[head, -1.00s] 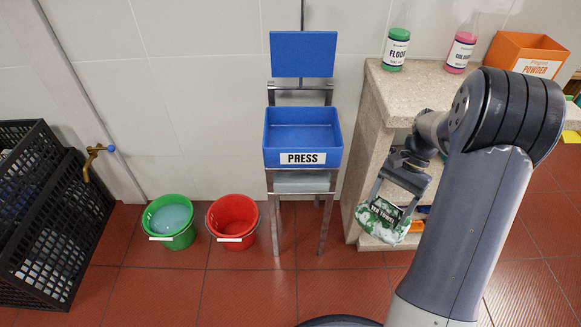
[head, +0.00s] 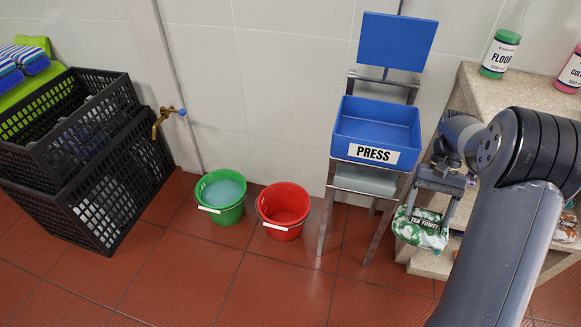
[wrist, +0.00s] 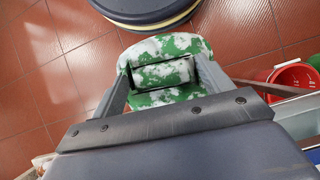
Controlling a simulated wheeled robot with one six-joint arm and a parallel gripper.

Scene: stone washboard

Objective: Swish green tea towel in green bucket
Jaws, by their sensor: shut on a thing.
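The green tea towel (head: 421,228), mottled green and white with a dark "TEA TOWEL" label, hangs from my gripper (head: 431,208), right of the press stand in the head view. My gripper is shut on the towel; in the wrist view the towel (wrist: 165,68) shows between the two fingers (wrist: 160,85). The green bucket (head: 222,196) stands on the red tiled floor by the wall, holding pale bluish liquid, its white handle at the front. My gripper is well to the right of it and apart from it.
A red bucket (head: 284,211) stands just right of the green one and also shows in the wrist view (wrist: 295,77). The blue press (head: 376,128) on its metal stand is between buckets and gripper. Black crates (head: 100,190) and a brass tap (head: 163,122) are left. Front floor is clear.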

